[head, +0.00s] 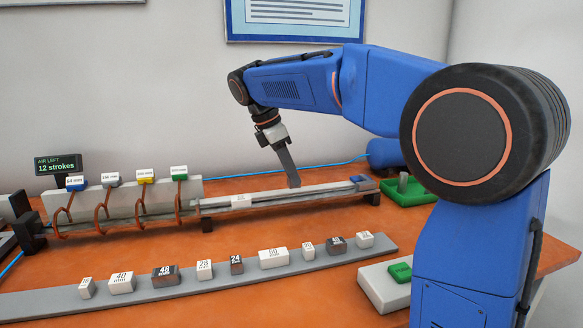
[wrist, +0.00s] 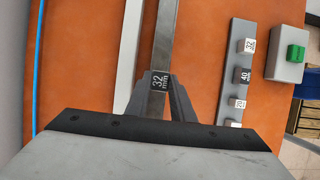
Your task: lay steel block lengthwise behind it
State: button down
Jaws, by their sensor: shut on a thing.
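My gripper (wrist: 162,85) is shut on a dark steel block (wrist: 160,82) labelled 32 mm in the wrist view. The block sits between the fingertips, over or in the long grey feed channel (wrist: 166,35); I cannot tell whether it touches the channel floor. In the head view my gripper (head: 293,184) points down at the right half of the channel (head: 325,190), and its fingers hide the block. A white labelled block (head: 240,201) shows at the channel's left end, beside the copper coils (head: 103,220).
A grey rack (head: 210,284) in front holds several white and dark labelled blocks. A green push button (head: 400,272) stands at the front right. A green tray (head: 410,188) lies beyond the channel's right end. A display (head: 57,164) reads 12 strokes. Orange table between channel and rack is clear.

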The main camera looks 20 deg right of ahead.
jog(key=shift+f, duration=1.9)
jog(key=shift+a, duration=1.25)
jog(key=shift+f, duration=0.2)
jog(key=c, duration=1.5)
grip_release()
jog(key=shift+o, duration=0.2)
jog(key=v, duration=1.7)
jog(key=shift+a+r, duration=0.15)
